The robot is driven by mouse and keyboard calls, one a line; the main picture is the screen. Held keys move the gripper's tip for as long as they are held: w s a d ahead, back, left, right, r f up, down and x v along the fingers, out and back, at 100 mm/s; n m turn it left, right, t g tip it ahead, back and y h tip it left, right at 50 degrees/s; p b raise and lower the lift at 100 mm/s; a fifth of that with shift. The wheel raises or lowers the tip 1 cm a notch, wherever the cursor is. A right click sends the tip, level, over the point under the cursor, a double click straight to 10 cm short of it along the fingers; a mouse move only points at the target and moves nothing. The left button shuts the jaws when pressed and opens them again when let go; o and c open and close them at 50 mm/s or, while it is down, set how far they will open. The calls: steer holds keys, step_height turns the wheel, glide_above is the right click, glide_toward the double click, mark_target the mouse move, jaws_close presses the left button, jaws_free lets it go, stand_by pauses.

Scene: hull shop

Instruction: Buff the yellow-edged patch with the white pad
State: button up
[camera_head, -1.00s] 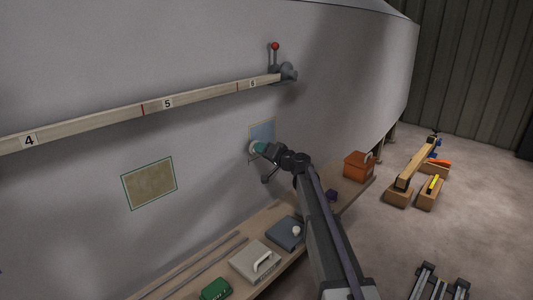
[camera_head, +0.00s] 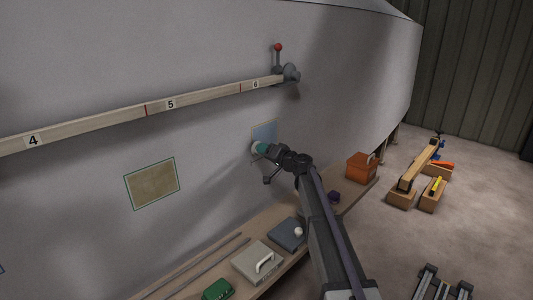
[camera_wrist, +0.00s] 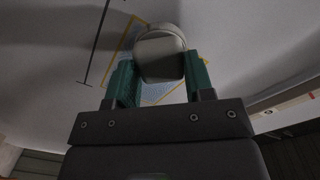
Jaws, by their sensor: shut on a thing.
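My gripper (camera_head: 262,149) is shut on the white pad (camera_wrist: 160,57), which sits between its green fingers in the wrist view. In the head view the pad (camera_head: 255,148) is a small pale disc at the gripper's tip, at the lower left part of the yellow-edged patch (camera_head: 266,131). The patch is blue-grey on the grey hull. In the wrist view, the pad and fingers cover much of the patch (camera_wrist: 164,94), and its yellow edge shows around them. Whether the pad touches the hull cannot be told.
A green-edged tan patch (camera_head: 152,184) lies left on the hull. A numbered wooden batten (camera_head: 125,113) runs above, ending at a red-knobbed clamp (camera_head: 287,74). Below, a shelf (camera_head: 205,262) holds a grey-beige case (camera_head: 257,263), a blue-grey box (camera_head: 287,235) and an orange box (camera_head: 361,168).

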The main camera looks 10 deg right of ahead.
steer(key=shift+x, duration=0.8)
steer(key=shift+w+d, duration=1.5)
steer(key=shift+d, duration=0.4)
steer(key=shift+w+d, duration=1.45)
steer(key=shift+d, duration=0.45)
steer(key=shift+w+d, duration=1.5)
steer(key=shift+d, duration=0.4)
step_height(320, 180, up, 2)
steer(key=shift+r+p, duration=0.2)
steer(key=shift+p, duration=0.95)
steer(key=shift+s+a+f, duration=0.1)
steer(key=shift+f, duration=0.05)
steer(key=shift+s+a+f, duration=0.1)
steer(key=shift+s+a, duration=0.6)
steer(key=shift+a, duration=0.2)
steer(key=shift+s+a, duration=1.2)
steer(key=shift+a, duration=0.35)
steer(key=shift+s+a, duration=1.25)
steer(key=shift+a, duration=0.35)
steer(key=shift+s+a, duration=1.2)
steer(key=shift+a, duration=0.35)
step_height(320, 180, up, 3)
steer(key=shift+f+p, duration=0.2)
steer(key=shift+p, duration=0.85)
steer(key=shift+w+f, duration=0.15)
